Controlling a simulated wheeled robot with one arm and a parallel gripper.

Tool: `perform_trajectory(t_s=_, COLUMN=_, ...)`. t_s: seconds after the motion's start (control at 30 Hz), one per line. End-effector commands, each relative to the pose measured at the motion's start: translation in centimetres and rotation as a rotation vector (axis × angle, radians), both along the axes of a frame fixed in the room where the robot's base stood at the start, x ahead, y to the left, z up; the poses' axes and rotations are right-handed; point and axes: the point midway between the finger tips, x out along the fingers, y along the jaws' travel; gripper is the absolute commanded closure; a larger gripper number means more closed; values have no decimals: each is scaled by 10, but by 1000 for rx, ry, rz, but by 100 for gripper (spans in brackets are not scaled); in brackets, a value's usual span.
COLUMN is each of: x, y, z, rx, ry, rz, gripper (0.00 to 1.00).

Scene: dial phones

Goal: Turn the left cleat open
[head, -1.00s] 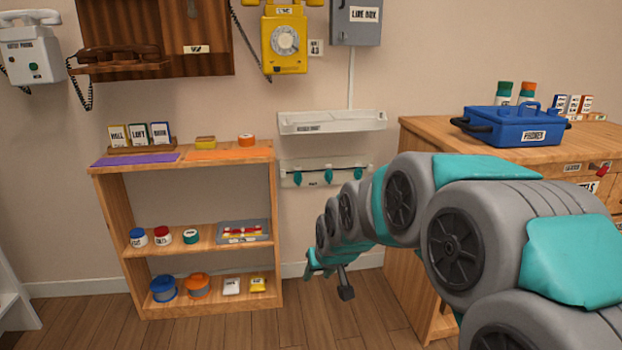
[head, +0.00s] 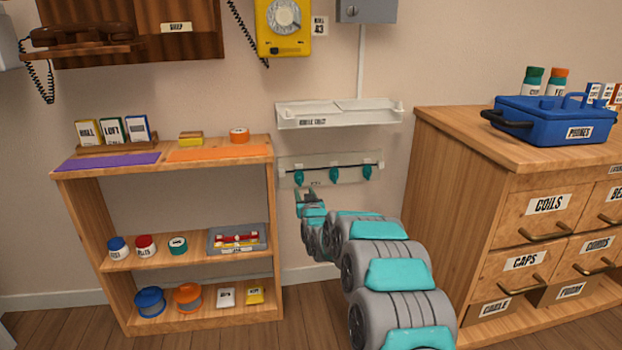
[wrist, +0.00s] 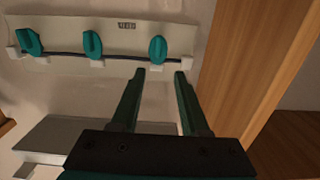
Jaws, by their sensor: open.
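A pale panel (head: 350,174) on the wall carries three teal cleats in a row with a dark cord across them. The left cleat (head: 299,178) is at the panel's left end, the middle cleat (head: 333,176) and right cleat (head: 367,173) beside it. All look roughly upright. The wrist view is upside down to the head view, so the left cleat (wrist: 158,48) is at the right there. My gripper (head: 305,194) is just below the left cleat in the head view. In the wrist view my gripper (wrist: 168,74) is open and empty, its fingertips close to that cleat, seemingly apart from it.
A white tray (head: 340,118) is fixed on the wall above the panel. A wooden shelf unit (head: 72,185) with jars and boxes stands at the left. A wooden drawer cabinet (head: 455,170) bearing a blue case (head: 552,120) stands at the right.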

Motion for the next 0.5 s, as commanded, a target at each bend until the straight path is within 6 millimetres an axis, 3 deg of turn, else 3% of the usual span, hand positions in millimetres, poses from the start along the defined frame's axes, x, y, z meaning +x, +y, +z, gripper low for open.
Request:
perform_trajectory(t_s=0.27, x=10, y=7, z=-4, rx=5, ry=-51, rz=0, gripper=55)
perform_trajectory(t_s=0.5, x=30, y=13, z=-3, rx=5, ry=-51, rz=1, gripper=55)
